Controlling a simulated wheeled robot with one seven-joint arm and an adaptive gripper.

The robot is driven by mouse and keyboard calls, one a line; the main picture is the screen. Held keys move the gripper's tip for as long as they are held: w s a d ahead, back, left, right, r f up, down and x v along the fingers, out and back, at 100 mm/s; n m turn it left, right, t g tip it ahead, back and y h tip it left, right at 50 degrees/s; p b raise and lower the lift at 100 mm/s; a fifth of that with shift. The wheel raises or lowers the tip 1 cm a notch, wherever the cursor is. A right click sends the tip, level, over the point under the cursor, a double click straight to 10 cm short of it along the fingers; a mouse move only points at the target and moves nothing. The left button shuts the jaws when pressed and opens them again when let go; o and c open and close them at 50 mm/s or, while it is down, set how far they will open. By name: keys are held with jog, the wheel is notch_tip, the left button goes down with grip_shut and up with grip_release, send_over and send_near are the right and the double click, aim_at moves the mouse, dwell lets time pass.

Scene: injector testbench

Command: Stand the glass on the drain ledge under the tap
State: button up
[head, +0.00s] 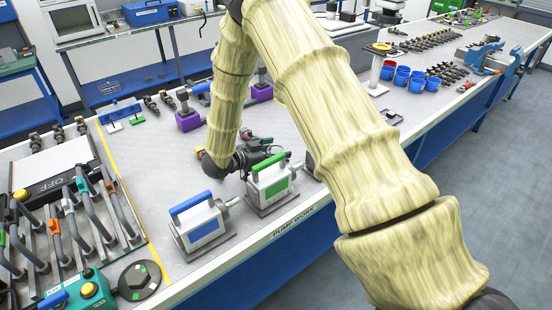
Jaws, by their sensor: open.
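I cannot make out a glass, a tap or a drain ledge in the head view; my pale ribbed arm covers much of the middle of the bench. My gripper (272,148) is dark and small in the picture, at the end of the arm, low over the bench just behind the green-handled pump unit (272,184). It is open, and I see nothing held between its fingers. The unit partly hides the area around the fingertips, so I cannot tell whether they touch anything.
A blue-handled pump unit (200,226) stands at the front edge, left of the green one. Several blue and red cups (403,78) stand at right near a white post (377,72). A rack of grey handles (70,215) fills the left.

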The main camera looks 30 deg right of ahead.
jog(key=shift+c, duration=0.4)
jog(key=c, duration=1.1)
